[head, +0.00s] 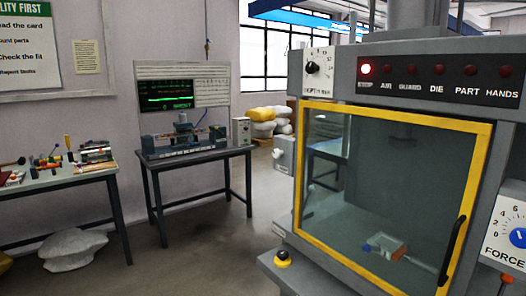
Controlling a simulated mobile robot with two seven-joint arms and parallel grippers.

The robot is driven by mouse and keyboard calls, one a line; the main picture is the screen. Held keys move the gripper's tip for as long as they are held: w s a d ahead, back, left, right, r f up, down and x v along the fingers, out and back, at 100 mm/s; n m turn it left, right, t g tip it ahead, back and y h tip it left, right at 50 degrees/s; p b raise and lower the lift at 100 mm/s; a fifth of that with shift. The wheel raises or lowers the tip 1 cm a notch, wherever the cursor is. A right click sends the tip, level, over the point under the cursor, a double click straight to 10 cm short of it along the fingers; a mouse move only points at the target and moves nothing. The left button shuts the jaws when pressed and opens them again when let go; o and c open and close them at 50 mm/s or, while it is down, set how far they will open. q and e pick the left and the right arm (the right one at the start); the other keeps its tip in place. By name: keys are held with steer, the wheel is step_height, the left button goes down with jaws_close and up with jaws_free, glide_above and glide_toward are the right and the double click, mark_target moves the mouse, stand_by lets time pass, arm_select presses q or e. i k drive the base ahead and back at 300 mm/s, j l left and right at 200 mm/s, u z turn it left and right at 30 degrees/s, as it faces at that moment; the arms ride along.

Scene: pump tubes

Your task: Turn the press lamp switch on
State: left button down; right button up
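The press (390,45) fills the right half of the head view. Its lamp panel (440,84) carries a row of red lamps; the STOP lamp (365,69) glows and the others look dark. A depth knob (312,67) is at the upper left of the press. A force dial (518,237) is at the right edge, partly cut off. I cannot make out a switch labelled for the lamp. Neither of my grippers is in view.
The yellow-framed glass door (385,190) is shut, with a dark handle (452,250). Small parts (386,246) lie behind it. Side tables (200,157) stand at left, with open floor (205,245) between.

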mark_target(277, 153)
steer(key=i+j, duration=0.35)
steer(key=i+j+z, duration=0.1)
steer(key=i+j, duration=0.2)
steer(key=j, duration=0.15)
